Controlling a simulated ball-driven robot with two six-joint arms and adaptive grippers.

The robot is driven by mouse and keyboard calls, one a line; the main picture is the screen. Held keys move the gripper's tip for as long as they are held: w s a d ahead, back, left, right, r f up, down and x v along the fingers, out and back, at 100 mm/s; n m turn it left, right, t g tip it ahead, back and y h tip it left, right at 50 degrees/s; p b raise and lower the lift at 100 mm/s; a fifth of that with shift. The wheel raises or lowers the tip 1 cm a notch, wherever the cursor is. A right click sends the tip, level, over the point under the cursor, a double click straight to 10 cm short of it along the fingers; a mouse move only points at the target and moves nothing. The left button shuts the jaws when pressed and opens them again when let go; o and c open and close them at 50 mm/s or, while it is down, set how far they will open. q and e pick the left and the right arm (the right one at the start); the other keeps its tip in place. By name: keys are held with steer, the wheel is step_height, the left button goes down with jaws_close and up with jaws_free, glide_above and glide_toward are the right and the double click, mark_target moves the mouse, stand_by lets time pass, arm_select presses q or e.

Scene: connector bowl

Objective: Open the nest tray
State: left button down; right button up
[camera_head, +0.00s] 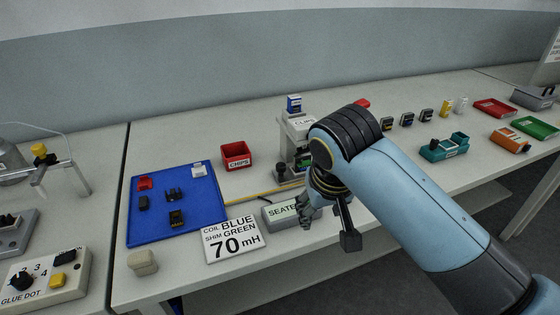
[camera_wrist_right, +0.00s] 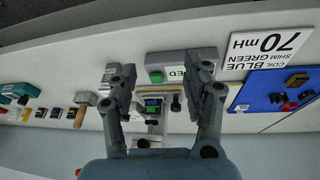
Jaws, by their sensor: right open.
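My right gripper (camera_head: 328,222) is open and empty, over the front of the bench beside the grey SEATED box (camera_head: 279,214). In the right wrist view, the open right gripper (camera_wrist_right: 162,72) has the SEATED box (camera_wrist_right: 157,77) in sight between its fingertips. Beyond the box stands a pale fixture (camera_head: 285,142) with a CLIPS label, partly hidden by my arm. A dark part with green (camera_wrist_right: 152,107) shows low on it in the wrist view. I cannot tell for sure which part is the nest tray, or whether it is open. My left gripper is out of view.
A blue mat (camera_head: 150,226) with small parts lies to the left, near a red CHIPS bin (camera_head: 236,155) and a white 70 mH card (camera_head: 234,240). A teal holder (camera_head: 444,147) and red tray (camera_head: 495,108) are at right. A yellow rod lies behind the SEATED box.

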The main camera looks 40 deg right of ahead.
mark_target(280, 165)
steer(key=w+m, duration=0.1)
steer(key=w, duration=0.2)
steer(key=w+d+m, duration=0.1)
steer(key=w, duration=0.3)
steer(key=w+r+m, duration=0.1)
steer(key=w+m, duration=0.1)
steer(key=w, duration=0.2)
steer(key=shift+d+r+h, duration=0.1)
steer(key=shift+d+h, duration=0.05)
steer(key=shift+h, duration=0.25)
steer(key=w+r+m+g, duration=0.1)
steer(key=w+r+m, duration=0.2)
steer(key=w, duration=0.5)
steer(key=shift+h, duration=0.3)
steer(key=x, duration=1)
steer(key=shift+w+d+b, duration=0.2)
steer(key=shift+d+b, duration=0.2)
steer(key=shift+d, duration=0.1)
jaws_close()
